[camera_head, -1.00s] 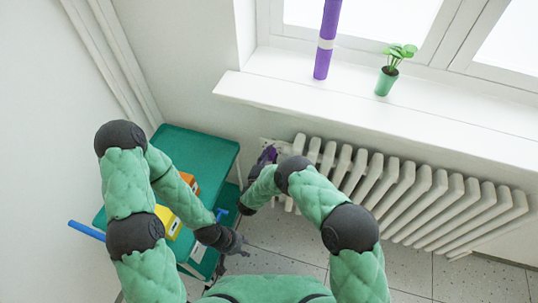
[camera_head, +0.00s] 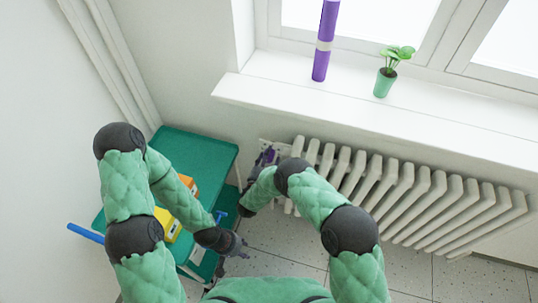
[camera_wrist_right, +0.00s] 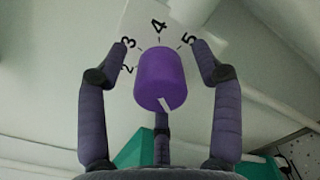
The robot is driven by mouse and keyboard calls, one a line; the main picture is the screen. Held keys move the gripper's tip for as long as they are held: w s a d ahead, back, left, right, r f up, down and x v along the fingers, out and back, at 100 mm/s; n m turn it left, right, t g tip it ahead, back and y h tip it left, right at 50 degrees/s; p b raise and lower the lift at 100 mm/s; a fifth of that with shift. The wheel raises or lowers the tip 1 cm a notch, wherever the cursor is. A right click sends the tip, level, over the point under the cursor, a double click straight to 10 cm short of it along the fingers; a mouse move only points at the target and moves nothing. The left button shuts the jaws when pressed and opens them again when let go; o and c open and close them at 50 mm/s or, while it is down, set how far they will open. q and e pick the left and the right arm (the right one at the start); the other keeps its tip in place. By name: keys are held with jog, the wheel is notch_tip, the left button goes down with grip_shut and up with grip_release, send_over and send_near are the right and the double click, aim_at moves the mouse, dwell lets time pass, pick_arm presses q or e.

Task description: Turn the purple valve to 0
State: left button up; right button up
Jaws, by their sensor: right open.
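The purple valve (camera_wrist_right: 159,79) is a round knob in front of a white plate with black numbers; 2, 3, 4 and 5 show around it. A white mark is on the knob's lower edge, on the side away from the 4. In the right wrist view my right gripper (camera_wrist_right: 160,62) is open, with one finger left and one right of the knob and gaps on both sides. In the head view the right gripper (camera_head: 266,160) is at the radiator's left end, small and partly hidden by its own wrist. My left gripper (camera_head: 238,246) hangs lower, by the table; its fingers are unclear.
A white radiator (camera_head: 400,200) runs along the wall under the windowsill (camera_head: 300,100). A purple tube (camera_head: 323,45) and a potted plant (camera_head: 384,82) stand on the sill. A green table (camera_head: 195,150) with a yellow box (camera_head: 168,226) is left. Floor right of my left gripper is clear.

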jog(key=shift+r, duration=4.95)
